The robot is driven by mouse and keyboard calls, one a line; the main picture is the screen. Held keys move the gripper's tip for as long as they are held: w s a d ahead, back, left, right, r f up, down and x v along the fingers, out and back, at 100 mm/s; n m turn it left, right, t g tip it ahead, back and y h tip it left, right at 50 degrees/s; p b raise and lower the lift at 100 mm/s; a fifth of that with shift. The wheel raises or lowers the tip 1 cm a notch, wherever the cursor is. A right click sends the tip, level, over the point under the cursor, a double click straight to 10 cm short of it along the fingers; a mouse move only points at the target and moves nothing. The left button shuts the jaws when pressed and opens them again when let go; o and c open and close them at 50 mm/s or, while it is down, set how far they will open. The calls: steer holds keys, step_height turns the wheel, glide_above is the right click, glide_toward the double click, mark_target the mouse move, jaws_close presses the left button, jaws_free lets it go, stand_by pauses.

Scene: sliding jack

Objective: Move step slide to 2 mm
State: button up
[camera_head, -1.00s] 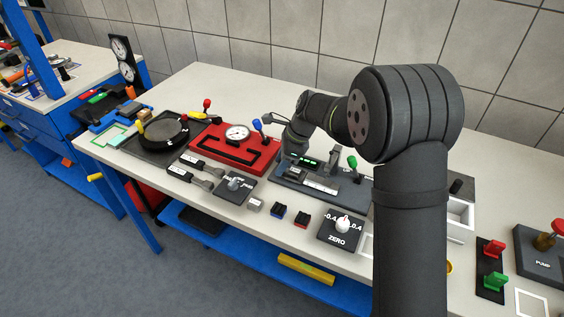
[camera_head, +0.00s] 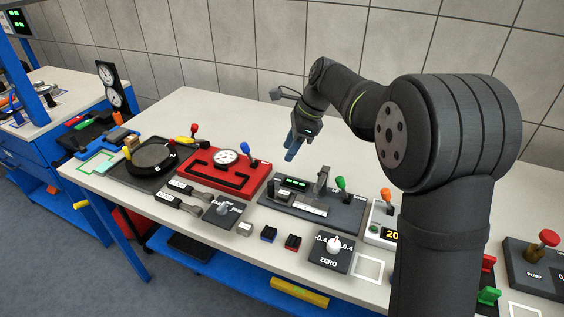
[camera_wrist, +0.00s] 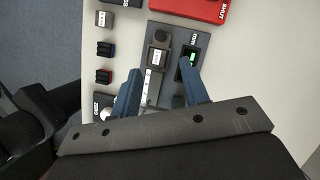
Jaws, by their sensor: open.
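The slide fixture is a dark base plate (camera_head: 345,217) in the middle of the bench, with a small green-lit readout (camera_head: 294,183), a pale ruled scale (camera_head: 310,207), an upright grey piece (camera_head: 322,180) and a green-knobbed lever (camera_head: 341,184). In the wrist view, the readout (camera_wrist: 190,57), a small labelled block (camera_wrist: 157,58) and the scale (camera_wrist: 151,88) show beyond my blue fingers. My gripper (camera_head: 291,150) is open and empty, raised above and behind the fixture, apart from it. In the wrist view my fingers (camera_wrist: 161,82) stand wide apart. The readout's digits are too small to read.
A red gauge fixture (camera_head: 213,183) with a blue-knobbed lever (camera_head: 244,150) stands left of the slide fixture. A ZERO knob panel (camera_head: 330,251) and small blocks (camera_head: 268,234) lie in front. A box with an orange knob (camera_head: 386,196) is at right. The bench behind is clear.

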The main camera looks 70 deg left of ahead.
steer(key=shift+v, duration=1.15)
steer(key=m+t+h, duration=0.1)
steer(key=m+t, duration=0.3)
steer(key=m, duration=0.1)
glide_above(270, 183)
step_height(270, 183, down, 16)
steer(key=shift+w+f, duration=0.1)
steer(key=shift+w, duration=0.05)
jaws_close()
